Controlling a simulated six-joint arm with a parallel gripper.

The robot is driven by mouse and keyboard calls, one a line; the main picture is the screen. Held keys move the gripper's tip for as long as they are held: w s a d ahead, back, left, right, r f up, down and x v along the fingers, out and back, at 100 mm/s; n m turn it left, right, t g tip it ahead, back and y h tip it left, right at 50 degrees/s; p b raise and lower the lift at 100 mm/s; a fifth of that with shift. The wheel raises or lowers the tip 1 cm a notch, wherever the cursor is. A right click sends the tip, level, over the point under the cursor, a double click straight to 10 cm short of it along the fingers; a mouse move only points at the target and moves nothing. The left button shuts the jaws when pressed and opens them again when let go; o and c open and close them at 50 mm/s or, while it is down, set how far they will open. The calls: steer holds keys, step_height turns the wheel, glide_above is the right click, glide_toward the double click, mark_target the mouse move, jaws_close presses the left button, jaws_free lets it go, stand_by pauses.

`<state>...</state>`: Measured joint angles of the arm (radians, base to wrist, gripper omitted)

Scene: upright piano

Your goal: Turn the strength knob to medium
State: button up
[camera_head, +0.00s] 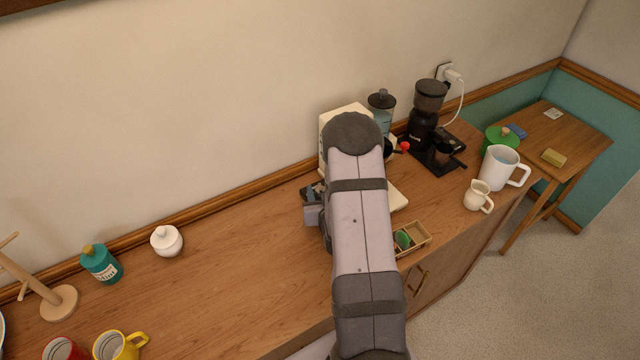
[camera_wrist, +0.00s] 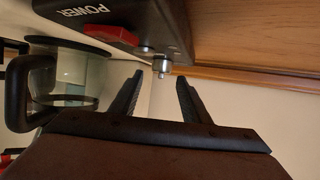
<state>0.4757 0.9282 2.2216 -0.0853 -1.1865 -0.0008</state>
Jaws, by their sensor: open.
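A cream coffee machine (camera_head: 333,117) stands against the wall in the head view, largely hidden behind my arm. In the wrist view a dark panel (camera_wrist: 170,28) marked POWER carries a red switch (camera_wrist: 98,34). A small metallic knob (camera_wrist: 161,67) sticks out from the panel's edge; its strength label and setting marks cannot be read. My gripper (camera_wrist: 159,81) is open and empty, its two black fingers pointing toward the knob. The knob appears between and just beyond the fingertips, with no visible contact. In the head view my arm hides most of the gripper.
A glass jug (camera_wrist: 75,75) with a black handle is close left of the fingers in the wrist view.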

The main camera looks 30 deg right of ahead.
mark_target(319, 186)
steer(key=shift+p+x, duration=0.5)
steer(key=shift+x, duration=1.25)
steer(key=c, duration=1)
steer(key=shift+c, duration=0.2)
steer(key=shift+f+y+b, duration=0.1)
steer(key=shift+y+b, duration=0.2)
steer(key=shift+b, duration=0.05)
steer(key=shift+n+t+y+b, duration=0.3)
steer(key=shift+n+y+b, duration=0.15)
steer(key=shift+n, duration=0.25)
steer(key=shift+n+y+b, duration=0.8)
steer(key=shift+n+y, duration=0.7)
steer(key=shift+y, duration=0.25)
steer(key=shift+a, duration=0.1)
